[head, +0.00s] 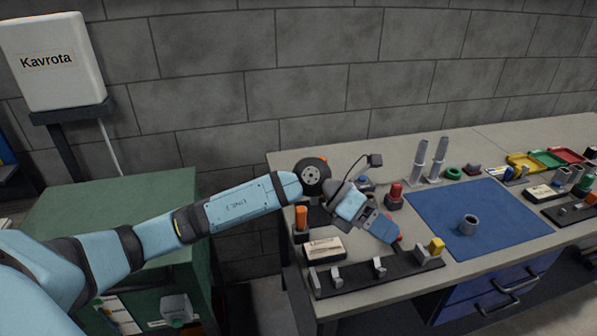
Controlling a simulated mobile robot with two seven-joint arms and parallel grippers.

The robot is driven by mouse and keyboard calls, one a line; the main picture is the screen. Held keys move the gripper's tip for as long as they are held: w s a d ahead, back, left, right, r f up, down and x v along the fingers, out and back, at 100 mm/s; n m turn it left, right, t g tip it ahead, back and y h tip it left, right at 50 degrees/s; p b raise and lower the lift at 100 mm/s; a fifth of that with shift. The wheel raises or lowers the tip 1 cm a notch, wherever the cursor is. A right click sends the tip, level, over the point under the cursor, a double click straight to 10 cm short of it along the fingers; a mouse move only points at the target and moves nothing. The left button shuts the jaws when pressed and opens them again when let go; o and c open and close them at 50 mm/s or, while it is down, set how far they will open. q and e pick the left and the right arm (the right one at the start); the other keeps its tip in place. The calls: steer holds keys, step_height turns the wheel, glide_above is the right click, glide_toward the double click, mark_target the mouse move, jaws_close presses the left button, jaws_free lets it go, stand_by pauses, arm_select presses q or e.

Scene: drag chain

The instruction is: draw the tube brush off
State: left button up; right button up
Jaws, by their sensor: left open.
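I cannot make out a tube brush for certain. A short grey tube (468,225) stands on the blue mat (505,205), with nothing clearly seen sticking out of it. My left gripper (392,236) reaches in from the left over the near left part of the bench, pointing down and right. It is open, left of the mat and apart from the tube. A small red piece shows close by its tips; whether they touch it I cannot tell. The gripper hides part of the bench beneath it. My right gripper is not in view.
A dark rail (350,281) with grey brackets and a yellow block (436,246) lies along the front edge. A labelled box (324,249), an orange-topped holder (301,220) and a red-topped block (395,197) are near my arm. Two grey cylinders (438,160) stand behind the mat.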

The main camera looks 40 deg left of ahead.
arm_select(q)
steer(key=w+a+f+m+y, duration=0.15)
steer(key=w+a+y, duration=0.25)
steer(key=a+y, duration=0.5)
steer(key=r+n+g+y, duration=0.1)
steer(key=y, duration=0.3)
glide_above(299, 209)
step_height(299, 209, down, 13)
steer(key=shift+f+p, duration=0.1)
steer(key=shift+p, duration=0.5)
steer(key=c, duration=1)
